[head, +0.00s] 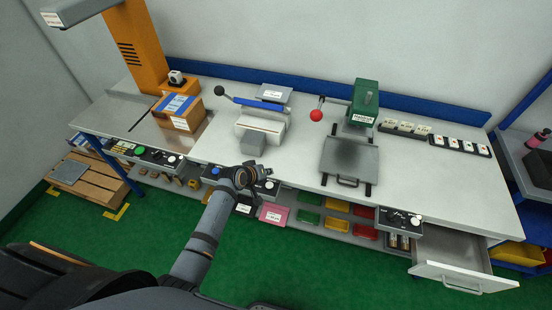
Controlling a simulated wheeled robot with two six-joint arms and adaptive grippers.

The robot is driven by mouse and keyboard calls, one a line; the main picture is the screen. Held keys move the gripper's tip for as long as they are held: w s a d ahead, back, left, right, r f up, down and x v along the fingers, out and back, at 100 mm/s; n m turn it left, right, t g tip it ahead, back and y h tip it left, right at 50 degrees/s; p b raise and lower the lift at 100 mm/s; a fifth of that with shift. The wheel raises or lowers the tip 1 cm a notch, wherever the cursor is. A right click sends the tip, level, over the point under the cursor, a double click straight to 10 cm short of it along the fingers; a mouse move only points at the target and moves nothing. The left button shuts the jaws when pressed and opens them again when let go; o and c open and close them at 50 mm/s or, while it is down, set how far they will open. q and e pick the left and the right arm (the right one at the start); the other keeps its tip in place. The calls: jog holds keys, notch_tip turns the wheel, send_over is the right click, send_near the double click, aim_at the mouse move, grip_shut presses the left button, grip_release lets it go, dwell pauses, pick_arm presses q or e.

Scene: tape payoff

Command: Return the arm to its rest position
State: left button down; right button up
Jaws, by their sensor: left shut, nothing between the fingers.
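My left arm reaches up from the bottom left of the head view. Its gripper (254,168) is shut and empty, small and dark. It shows in front of the workbench's (300,172) front edge, near the control box below the white device with the blue bar. I cannot tell its exact height or whether it touches anything. My right gripper is not in view.
On the bench stand a cardboard box (178,112), a white device with a blue bar (262,128) and a green press (364,103) with a grey plate (348,158). An open drawer (462,262) juts out at right. Green floor (330,270) is clear in front.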

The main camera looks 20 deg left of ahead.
pick_arm(q)
jog(key=s+a+r+m+g+y, duration=0.1)
jog(key=s+a+r+m+g, duration=0.15)
jog(key=s, duration=0.65)
jog(key=s+a+r+m+g+y, duration=0.1)
jog(key=s+a+r+y, duration=0.15)
jog(key=s, duration=0.55)
jog(key=s+a+r+m+g+y, duration=0.1)
jog(key=s+a+r+m, duration=0.15)
jog(key=s, duration=0.65)
notch_tip(320, 180, down, 30)
jog(key=s+a+g+b, duration=0.2)
jog(key=b, duration=0.4)
jog(key=s+a+f+b, duration=0.1)
jog(key=s+f+b, duration=0.3)
jog(key=s+f, duration=1.5)
notch_tip(320, 180, down, 3)
jog(key=shift+f+n+g, duration=0.1)
jog(key=shift+n+g, duration=0.2)
jog(key=shift+g, duration=0.15)
